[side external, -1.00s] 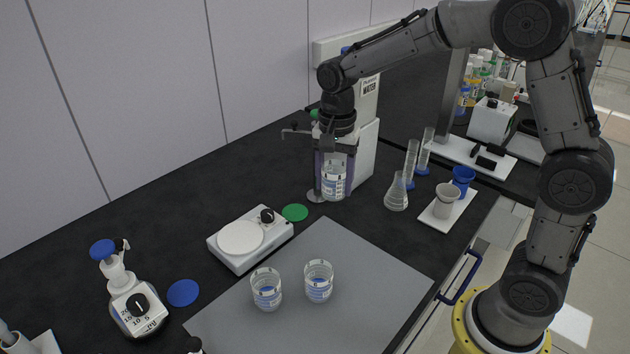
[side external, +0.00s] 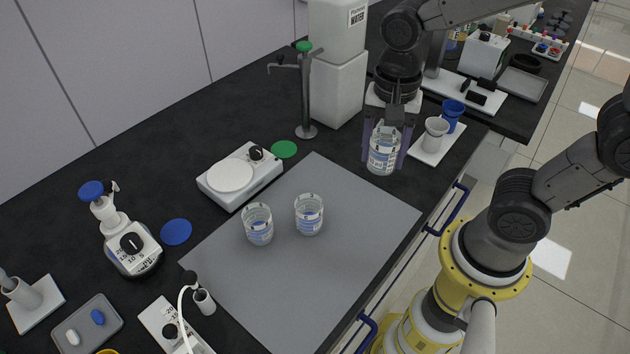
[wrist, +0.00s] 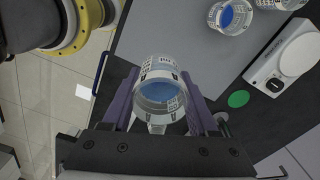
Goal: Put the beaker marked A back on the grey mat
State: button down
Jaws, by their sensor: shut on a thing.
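My gripper (side external: 384,161) is shut on a clear beaker (side external: 382,147), with one purple finger on each side. It holds the beaker upright, to the right of the grey mat (side external: 345,250) and beyond its far right edge. Whether the beaker touches the bench I cannot tell. In the wrist view the held beaker (wrist: 160,92) shows blue inside and white label marks. Two similar beakers stand on the mat, a left one (side external: 258,225) and a right one (side external: 309,214).
A white tray (side external: 425,158) with a white cup and a blue cup stands just right of the held beaker. A metal tap stand (side external: 306,95) and white water container (side external: 338,80) are behind. A white stirrer plate (side external: 240,176) borders the mat's far left. The mat's right half is clear.

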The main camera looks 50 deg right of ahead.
jog(key=w+a+f, duration=0.1)
jog(key=w+f, duration=0.3)
jog(key=w, duration=0.5)
send_over(315, 186)
jog(key=f, duration=0.5)
jog(key=shift+s+f, duration=0.1)
jog(key=shift+s, duration=0.1)
jog(key=shift+w+f, duration=0.2)
jog(key=shift+f, duration=1.5)
jog(key=shift+f, duration=0.15)
jog(key=shift+c, duration=0.9)
grip_release()
